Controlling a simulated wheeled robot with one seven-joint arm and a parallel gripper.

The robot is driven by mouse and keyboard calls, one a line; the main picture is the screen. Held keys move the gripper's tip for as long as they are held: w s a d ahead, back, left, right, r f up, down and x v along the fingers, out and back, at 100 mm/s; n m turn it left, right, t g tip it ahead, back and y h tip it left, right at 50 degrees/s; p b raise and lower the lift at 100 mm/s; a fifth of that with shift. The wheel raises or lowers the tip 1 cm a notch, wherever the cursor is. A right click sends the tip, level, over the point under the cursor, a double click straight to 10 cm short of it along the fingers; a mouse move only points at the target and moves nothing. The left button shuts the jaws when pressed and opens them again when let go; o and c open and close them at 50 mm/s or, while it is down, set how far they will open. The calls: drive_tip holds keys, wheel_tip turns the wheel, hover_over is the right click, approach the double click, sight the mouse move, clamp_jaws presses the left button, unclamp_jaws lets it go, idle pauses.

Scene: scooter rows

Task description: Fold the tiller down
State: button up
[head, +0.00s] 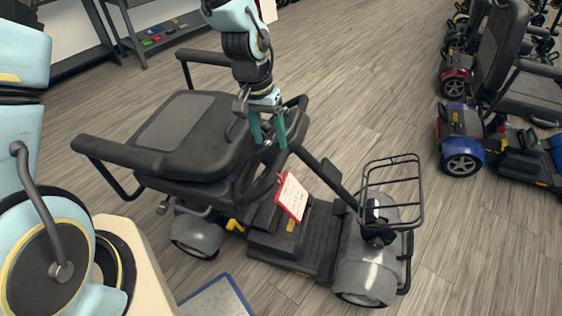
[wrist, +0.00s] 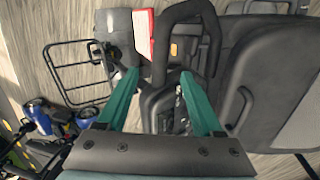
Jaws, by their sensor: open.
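The grey scooter (head: 365,270) stands in the middle of the head view. Its black tiller (head: 328,178) slants up from the front end toward the seat (head: 185,135). Its looped handlebar (head: 268,189) is close in front of the seat. A white card with a red border (head: 292,197) hangs at the tiller. My gripper (head: 268,143) is open at the handlebar, fingers pointing down. In the wrist view, one side of the handlebar (wrist: 161,45) shows between the teal fingers of my gripper (wrist: 159,75). I cannot tell whether they touch it.
A wire basket (head: 392,190) is at the scooter's front. A yellow lever (head: 235,225) is low beside the rear wheel. A blue scooter (head: 462,150) and others stand at the right. A shelf (head: 160,35) is at the back left. The floor between is clear.

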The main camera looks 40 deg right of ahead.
sight(276, 164)
drive_tip(key=f, duration=0.3)
drive_tip(key=s+f+p, duration=0.1)
drive_tip(key=f, duration=0.5)
drive_tip(key=shift+s+d+f, duration=0.15)
drive_tip(key=shift+d+f, duration=0.15)
drive_tip(key=shift+d, duration=0.05)
clamp_jaws()
drive_tip(key=shift+r, duration=0.1)
idle(0.9)
